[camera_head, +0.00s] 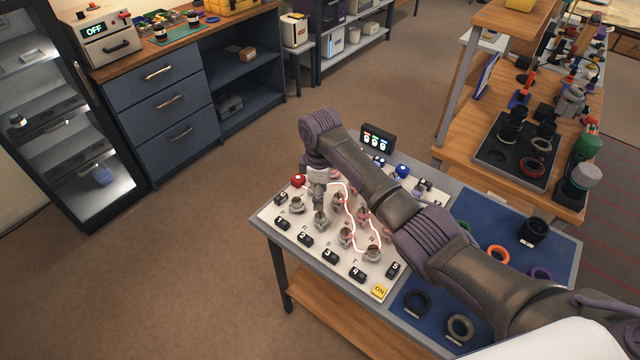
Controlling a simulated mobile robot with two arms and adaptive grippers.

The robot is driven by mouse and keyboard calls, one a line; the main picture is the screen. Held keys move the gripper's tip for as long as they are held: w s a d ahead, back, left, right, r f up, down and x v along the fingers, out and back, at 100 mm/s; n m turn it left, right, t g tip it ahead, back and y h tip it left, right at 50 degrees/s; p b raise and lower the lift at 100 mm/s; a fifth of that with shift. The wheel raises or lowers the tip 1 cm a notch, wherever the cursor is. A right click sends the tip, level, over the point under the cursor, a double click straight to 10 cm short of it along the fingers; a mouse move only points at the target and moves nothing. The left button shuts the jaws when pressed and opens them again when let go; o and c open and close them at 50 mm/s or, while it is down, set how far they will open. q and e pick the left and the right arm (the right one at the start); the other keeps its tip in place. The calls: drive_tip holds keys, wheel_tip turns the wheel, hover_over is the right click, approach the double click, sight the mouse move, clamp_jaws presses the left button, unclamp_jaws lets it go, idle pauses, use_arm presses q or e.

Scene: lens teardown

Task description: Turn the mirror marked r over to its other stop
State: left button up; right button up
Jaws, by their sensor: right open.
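A white board (268,214) on the table carries several small round mirror mounts in rows, among them a front-left mount (296,205), a middle mount (346,238) and a front-right mount (372,254). A glowing red-white beam zigzags between some of them. The letters beside the mounts are too small to read, so I cannot tell which mirror is r. My right gripper (318,204) points down, open, over the left part of the board, just above or beside a mount (321,222). My right forearm hides the board's back right part. My left gripper is not in view.
Black numbered blocks (305,239) line the board's front edge, with a yellow ON block (380,291) at the corner. A blue mat (480,222) with rings lies right. Floor on the left is clear.

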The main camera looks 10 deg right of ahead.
drive_tip(key=shift+r, duration=2.05)
